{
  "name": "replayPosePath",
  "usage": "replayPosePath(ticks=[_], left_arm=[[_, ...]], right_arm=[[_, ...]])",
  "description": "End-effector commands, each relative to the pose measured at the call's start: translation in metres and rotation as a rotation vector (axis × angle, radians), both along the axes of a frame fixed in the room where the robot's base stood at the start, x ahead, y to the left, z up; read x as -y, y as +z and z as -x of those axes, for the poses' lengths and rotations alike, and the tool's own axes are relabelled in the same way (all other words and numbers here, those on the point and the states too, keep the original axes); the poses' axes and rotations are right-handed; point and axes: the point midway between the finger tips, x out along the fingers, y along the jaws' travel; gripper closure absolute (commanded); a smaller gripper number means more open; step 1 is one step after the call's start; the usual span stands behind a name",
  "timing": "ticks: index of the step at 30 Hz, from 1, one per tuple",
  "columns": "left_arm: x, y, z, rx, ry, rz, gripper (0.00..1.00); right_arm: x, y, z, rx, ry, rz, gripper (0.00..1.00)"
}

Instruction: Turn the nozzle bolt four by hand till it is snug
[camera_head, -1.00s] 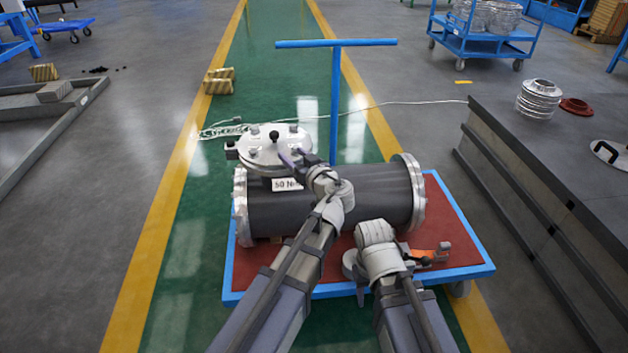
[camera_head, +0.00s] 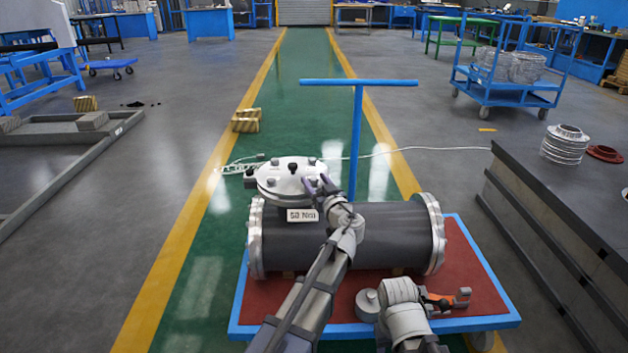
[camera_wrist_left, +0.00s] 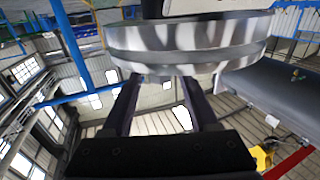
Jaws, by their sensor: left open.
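The dark grey shell (camera_head: 345,238) lies on its side with a metal flange at each end. On its upper left stands the nozzle with a round bright cover (camera_head: 277,186) and several bolt heads around its rim. I cannot tell which one is bolt four. My left gripper (camera_head: 318,184) is at the cover's right front edge, its jaws apart. In the left wrist view its two fingers (camera_wrist_left: 160,98) reach up to the flange's rim (camera_wrist_left: 190,40), with nothing visible between them.
The shell rests on a blue-framed cart with a red top (camera_head: 480,290) and a tall blue T-handle (camera_head: 357,140). A dark bench (camera_head: 560,200) stands on the right. A label (camera_head: 302,215) hangs below the cover.

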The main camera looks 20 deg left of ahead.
Motion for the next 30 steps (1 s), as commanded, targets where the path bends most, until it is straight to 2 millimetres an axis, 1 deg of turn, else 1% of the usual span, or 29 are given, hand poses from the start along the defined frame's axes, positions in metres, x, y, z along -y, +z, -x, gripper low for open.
replayPosePath(ticks=[1,4,14,17,30], left_arm=[[-0.0032,-0.0001,-0.0054,0.000,0.001,0.000,0.40],[-0.0074,-0.0001,-0.0098,0.000,0.002,0.000,0.40],[-0.0090,-0.0001,-0.0113,0.000,0.001,0.000,0.40],[-0.0089,-0.0001,-0.0112,0.000,0.001,0.000,0.50],[-0.0088,-0.0001,-0.0112,0.000,0.001,0.000,1.00]], right_arm=[[0.0000,0.0000,0.0000,0.000,0.000,0.000,0.50],[0.0000,0.0000,0.0000,0.000,0.000,0.000,0.50],[0.0000,-0.0001,0.0000,0.000,0.000,0.000,0.50],[0.0000,-0.0001,0.0000,0.000,0.000,0.000,0.50],[0.0000,-0.0001,0.0000,0.000,0.000,0.000,0.50]])
